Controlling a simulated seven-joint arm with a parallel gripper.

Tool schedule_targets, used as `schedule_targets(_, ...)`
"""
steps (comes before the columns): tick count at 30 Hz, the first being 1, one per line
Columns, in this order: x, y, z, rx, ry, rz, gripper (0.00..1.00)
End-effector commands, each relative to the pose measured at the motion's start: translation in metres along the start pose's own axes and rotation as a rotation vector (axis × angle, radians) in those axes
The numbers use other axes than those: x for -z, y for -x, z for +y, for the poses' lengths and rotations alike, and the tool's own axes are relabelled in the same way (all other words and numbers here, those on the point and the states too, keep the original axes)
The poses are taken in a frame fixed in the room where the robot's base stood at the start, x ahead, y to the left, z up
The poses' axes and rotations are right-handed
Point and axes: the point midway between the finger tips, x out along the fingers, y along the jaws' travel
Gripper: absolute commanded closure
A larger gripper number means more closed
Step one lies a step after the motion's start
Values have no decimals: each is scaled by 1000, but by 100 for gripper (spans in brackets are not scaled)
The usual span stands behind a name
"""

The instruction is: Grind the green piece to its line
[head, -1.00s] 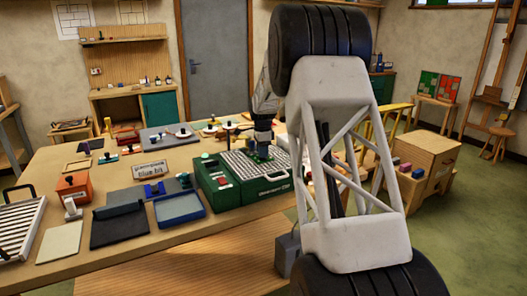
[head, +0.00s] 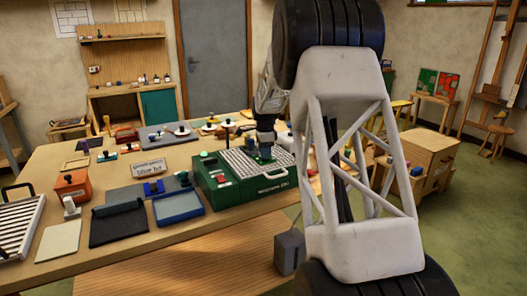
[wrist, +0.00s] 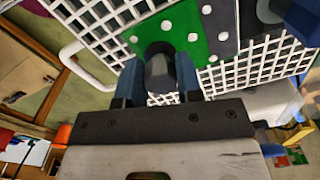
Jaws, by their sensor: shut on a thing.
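The green piece (wrist: 190,22) is a flat plate with pale dots, lying on or just above the white grid top (wrist: 110,18) of the grinder. A dark grey strip (wrist: 219,22) with pale dots runs along its right side in the wrist view. My gripper (wrist: 158,78) is shut on a dark knob (wrist: 160,60) at the piece's edge. In the head view the green piece (head: 262,160) is a small patch under my gripper (head: 265,143), on the green grinder box (head: 222,195). The line on the piece cannot be made out.
A dark round part (wrist: 268,10) stands near the grey strip. Left of the grinder on the table are a blue tray (head: 180,207), a black tray (head: 118,225), a sign (head: 147,165) and an orange box (head: 72,187). A wooden crate (head: 425,160) stands to the right.

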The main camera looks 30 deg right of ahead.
Motion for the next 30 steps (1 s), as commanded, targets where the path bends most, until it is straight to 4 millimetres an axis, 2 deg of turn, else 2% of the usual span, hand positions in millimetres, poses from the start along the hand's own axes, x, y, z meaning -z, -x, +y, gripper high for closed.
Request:
schedule_targets(17,2,0,8,0,0,0,88)
schedule_targets(18,2,0,8,0,0,0,63)
schedule_targets(23,2,0,8,0,0,0,38)
schedule_targets(30,2,0,8,0,0,0,38)
